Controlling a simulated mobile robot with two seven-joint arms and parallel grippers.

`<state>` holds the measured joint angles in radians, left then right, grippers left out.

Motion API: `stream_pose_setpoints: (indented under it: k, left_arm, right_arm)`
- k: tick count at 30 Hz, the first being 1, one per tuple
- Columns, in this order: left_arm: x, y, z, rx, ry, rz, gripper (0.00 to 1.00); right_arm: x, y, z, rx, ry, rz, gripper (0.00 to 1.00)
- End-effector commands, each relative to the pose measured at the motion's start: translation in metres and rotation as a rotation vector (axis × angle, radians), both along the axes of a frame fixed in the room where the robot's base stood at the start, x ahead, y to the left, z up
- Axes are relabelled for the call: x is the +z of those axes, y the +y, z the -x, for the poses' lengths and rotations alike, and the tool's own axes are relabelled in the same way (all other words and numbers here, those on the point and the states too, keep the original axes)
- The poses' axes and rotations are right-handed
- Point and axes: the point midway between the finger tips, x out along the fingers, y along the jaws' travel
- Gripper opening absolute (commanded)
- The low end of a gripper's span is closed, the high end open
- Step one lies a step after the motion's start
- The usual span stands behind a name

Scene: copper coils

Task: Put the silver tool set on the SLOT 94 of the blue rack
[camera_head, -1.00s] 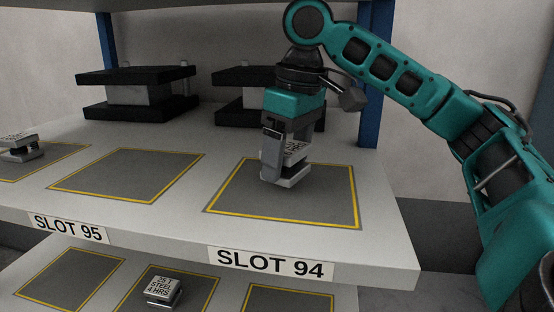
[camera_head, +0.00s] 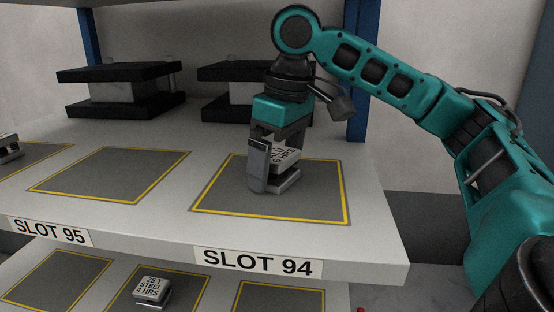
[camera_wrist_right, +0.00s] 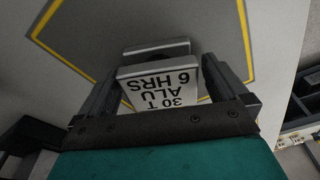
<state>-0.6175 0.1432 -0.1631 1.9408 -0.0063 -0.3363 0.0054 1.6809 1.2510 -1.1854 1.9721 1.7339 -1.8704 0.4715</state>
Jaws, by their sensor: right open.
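The silver tool set (camera_head: 285,160) stands on the grey, yellow-edged pad (camera_head: 318,200) above the SLOT 94 label (camera_head: 258,263). In the right wrist view the tool set (camera_wrist_right: 160,82) shows its lettered top, "30 T ALU 6 HRS", between the fingers. My right gripper (camera_head: 276,180) is open around it, its fingers low over the pad. It also shows in the wrist view (camera_wrist_right: 160,85). The pad's yellow border is clear of the tool set. My left gripper is not in view.
Black-and-grey tool blocks (camera_head: 120,90) stand at the back of the blue rack's (camera_head: 356,100) shelf. The SLOT 95 pad (camera_head: 110,175) is empty. Another small tool set (camera_head: 152,290) sits on the lower shelf, and one (camera_head: 8,148) is at the far left.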

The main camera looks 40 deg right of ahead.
Motion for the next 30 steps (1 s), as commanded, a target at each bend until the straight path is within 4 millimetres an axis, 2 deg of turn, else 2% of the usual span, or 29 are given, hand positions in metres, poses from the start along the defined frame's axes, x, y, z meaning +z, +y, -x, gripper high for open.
stream_pose_setpoints:
  k: [5, 10, 21, 30]
  left_arm:
    - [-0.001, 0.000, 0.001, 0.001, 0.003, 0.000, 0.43]
    - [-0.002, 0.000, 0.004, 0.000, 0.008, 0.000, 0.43]
    - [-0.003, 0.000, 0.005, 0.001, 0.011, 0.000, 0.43]
    - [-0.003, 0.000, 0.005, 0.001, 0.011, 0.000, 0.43]
  right_arm:
    - [0.018, 0.000, 0.001, 0.000, -0.004, -0.002, 1.00]
    - [0.055, -0.002, 0.007, 0.001, -0.007, -0.002, 1.00]
    - [0.074, -0.003, 0.010, 0.001, -0.002, 0.001, 1.00]
    - [0.076, -0.003, 0.011, 0.001, 0.000, -0.001, 1.00]
